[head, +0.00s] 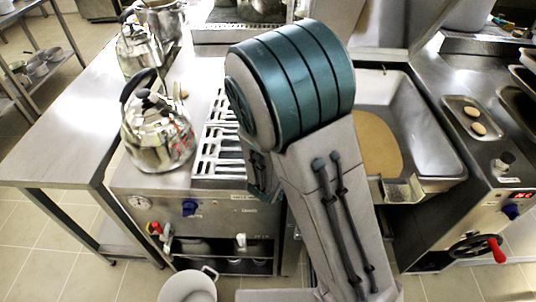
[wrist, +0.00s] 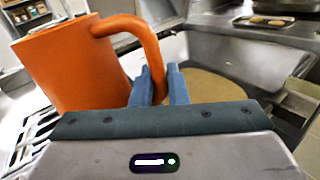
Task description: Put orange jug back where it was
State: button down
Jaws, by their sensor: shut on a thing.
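The orange jug (wrist: 68,68) fills the left side of the wrist view. My gripper (wrist: 160,82) has its two blue fingers closed around the lower part of the jug's curved handle. The jug appears roughly upright with a slight tilt in the picture. Part of its lower body is hidden behind my gripper's body. A metal grate shows below the jug, and I cannot tell whether the jug touches anything. In the head view my arm hides both the gripper and the jug.
Two steel kettles, a near one (head: 157,138) and a far one (head: 139,48), stand left of a white grate (head: 216,140). A steel basin (head: 425,130) with a tan surface inside lies to the right. A tray (head: 472,117) with brown ovals is farther right. A pot (head: 187,287) is low in front.

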jog(key=a+f, duration=0.1)
jog(key=a, duration=0.2)
jog(key=s+a+f, duration=0.1)
jog(key=a+f, duration=0.1)
jog(key=s+a+f+p, duration=0.1)
jog(key=a+f, duration=0.1)
jog(key=a, duration=0.1)
jog(key=shift+s+a+f, duration=0.15)
jog(key=shift+s+a, duration=0.05)
jog(key=shift+a, duration=0.15)
jog(key=shift+f, duration=2.05)
jog(key=shift+f, duration=0.1)
jog(key=c, duration=1.8)
grip_release()
jog(key=shift+f, duration=0.15)
jog(key=o, duration=0.4)
